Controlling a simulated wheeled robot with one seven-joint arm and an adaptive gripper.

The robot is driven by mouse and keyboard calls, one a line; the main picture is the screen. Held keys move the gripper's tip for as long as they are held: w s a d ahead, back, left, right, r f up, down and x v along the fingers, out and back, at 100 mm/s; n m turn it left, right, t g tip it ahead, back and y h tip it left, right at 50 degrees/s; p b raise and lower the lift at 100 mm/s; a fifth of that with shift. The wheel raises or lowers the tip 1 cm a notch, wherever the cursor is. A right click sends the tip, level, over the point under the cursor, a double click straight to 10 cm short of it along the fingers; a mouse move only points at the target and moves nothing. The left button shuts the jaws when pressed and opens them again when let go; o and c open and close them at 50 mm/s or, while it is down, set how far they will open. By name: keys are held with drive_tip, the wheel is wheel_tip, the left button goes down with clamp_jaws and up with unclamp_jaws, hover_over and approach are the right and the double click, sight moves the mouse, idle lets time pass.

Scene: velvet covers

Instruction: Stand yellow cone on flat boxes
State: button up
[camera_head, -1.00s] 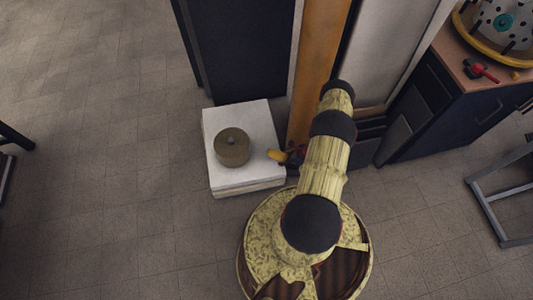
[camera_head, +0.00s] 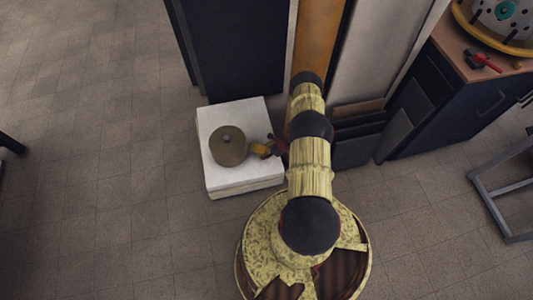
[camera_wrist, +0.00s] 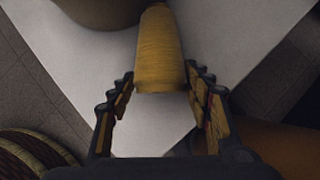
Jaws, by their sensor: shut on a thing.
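The yellow cone (camera_head: 260,150) is over the right part of the top of the white flat boxes (camera_head: 249,180), close beside a round brown object. In the wrist view the cone (camera_wrist: 160,45) lies between the two fingers, with its narrower end pointing away and its wider end toward the wrist. My gripper (camera_head: 273,147) is shut on the cone; it also shows in the wrist view (camera_wrist: 162,80). The white box top (camera_wrist: 215,30) shows beneath. I cannot tell whether the cone touches the box top.
A round brown lidded object (camera_head: 228,146) sits on the boxes left of the cone. A dark cabinet (camera_head: 228,50) stands behind, and an orange-brown panel (camera_head: 321,40) rises to the right. A wooden-topped cabinet (camera_head: 480,62) is at right.

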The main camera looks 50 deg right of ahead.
drive_tip(key=o, duration=1.2)
drive_tip(key=shift+d+r, duration=0.1)
drive_tip(key=shift+r, duration=0.15)
drive_tip(key=p+v, duration=0.3)
drive_tip(key=v, duration=0.3)
drive_tip(key=shift+r, duration=0.15)
drive_tip(key=shift+s+r, duration=0.3)
drive_tip(key=shift+r, duration=0.1)
